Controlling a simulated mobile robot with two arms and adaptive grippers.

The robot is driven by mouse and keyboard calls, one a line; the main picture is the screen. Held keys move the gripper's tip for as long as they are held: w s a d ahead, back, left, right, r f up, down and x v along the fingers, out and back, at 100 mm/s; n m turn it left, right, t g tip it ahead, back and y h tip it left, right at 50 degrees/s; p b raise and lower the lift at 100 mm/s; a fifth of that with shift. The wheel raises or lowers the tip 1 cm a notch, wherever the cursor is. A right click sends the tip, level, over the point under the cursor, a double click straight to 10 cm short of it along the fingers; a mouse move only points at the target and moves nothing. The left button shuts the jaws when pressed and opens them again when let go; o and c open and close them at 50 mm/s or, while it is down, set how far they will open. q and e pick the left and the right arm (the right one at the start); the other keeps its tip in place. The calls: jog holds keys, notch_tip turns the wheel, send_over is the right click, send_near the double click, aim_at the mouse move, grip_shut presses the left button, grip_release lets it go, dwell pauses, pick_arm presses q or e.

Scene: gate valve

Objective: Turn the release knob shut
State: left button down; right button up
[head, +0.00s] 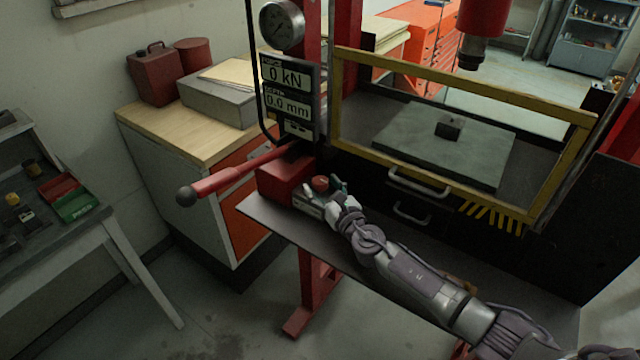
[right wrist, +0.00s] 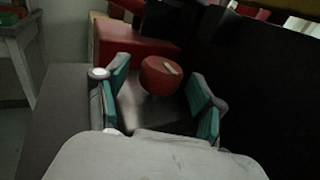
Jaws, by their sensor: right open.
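The release knob (right wrist: 161,75) is a round red knob with a pale mark on its top. In the right wrist view it sits in front of the red pump block (right wrist: 125,42). In the head view the knob (head: 320,184) shows small, just beyond my right gripper (head: 332,196). In the right wrist view my right gripper (right wrist: 160,100) is open, with teal-padded fingers to the left and right of the knob. I cannot tell whether either finger touches it. My left gripper is not in view.
A red lever (head: 235,178) with a dark ball end sticks out left from the pump block. A yellow-framed guard (head: 460,78) stands to the right before the press bed. A display (head: 288,98) reads 0 kN and 0.0 mm. The grey shelf (head: 290,226) beneath is mostly bare.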

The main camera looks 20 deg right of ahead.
jog(key=shift+w, duration=0.4)
jog(key=shift+w+a, duration=0.1)
jog(key=shift+w, duration=0.1)
jog(key=c, duration=1.2)
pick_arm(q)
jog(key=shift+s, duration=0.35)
pick_arm(e)
jog(key=shift+o, duration=0.2)
